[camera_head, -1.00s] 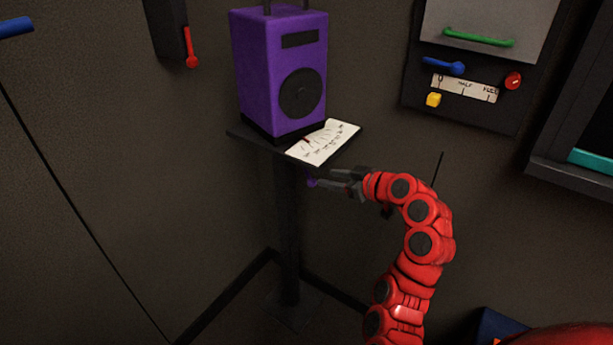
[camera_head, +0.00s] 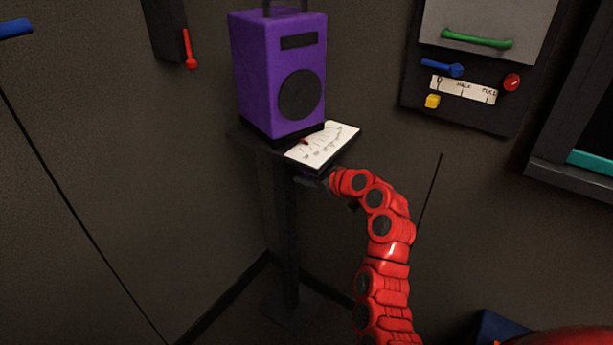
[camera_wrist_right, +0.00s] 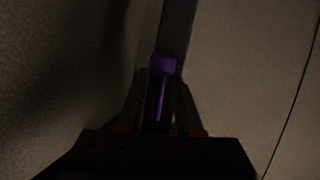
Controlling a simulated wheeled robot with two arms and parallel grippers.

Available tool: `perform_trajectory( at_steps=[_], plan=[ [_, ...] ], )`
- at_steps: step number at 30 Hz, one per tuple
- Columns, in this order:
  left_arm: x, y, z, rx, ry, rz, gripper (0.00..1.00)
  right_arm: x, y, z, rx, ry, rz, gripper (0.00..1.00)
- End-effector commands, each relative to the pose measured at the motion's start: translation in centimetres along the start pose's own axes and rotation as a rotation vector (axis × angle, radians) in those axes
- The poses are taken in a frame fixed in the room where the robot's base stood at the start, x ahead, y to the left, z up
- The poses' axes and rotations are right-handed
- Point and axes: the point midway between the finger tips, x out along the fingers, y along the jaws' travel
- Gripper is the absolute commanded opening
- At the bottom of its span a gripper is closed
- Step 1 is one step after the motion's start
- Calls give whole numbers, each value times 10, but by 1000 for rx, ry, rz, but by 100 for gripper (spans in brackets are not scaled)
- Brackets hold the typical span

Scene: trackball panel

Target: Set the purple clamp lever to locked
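The purple clamp lever shows in the right wrist view (camera_wrist_right: 163,66), its rounded knob and thin stem lying between my right gripper's two dark fingers (camera_wrist_right: 162,85). The fingers stand apart on either side of it, and contact cannot be made out in the dark. In the head view my right gripper (camera_head: 311,183) is just below the front edge of the small shelf (camera_head: 343,155); there the lever is hidden. On the shelf are a purple box (camera_head: 262,80) with a round dark disc and a white marked card (camera_head: 325,146) with a small red pointer. My left gripper is not in view.
A dark post (camera_head: 288,235) holds up the shelf. A wall panel (camera_head: 470,110) at right has a blue lever, a yellow knob and a red knob. A red lever (camera_head: 190,55) hangs at upper left.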

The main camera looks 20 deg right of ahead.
Motion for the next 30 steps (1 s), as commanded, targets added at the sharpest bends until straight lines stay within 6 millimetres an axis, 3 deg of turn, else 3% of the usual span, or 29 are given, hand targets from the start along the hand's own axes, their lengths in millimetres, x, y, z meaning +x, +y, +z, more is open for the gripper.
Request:
perform_trajectory(
  at_steps=[1,5,30],
  plan=[
    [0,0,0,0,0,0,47,0,0,0,0,0,0,23],
    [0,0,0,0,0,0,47,0,0,0,0,0,0,0],
    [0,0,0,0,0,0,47,0,0,0,0,0,0,0]
  ],
)
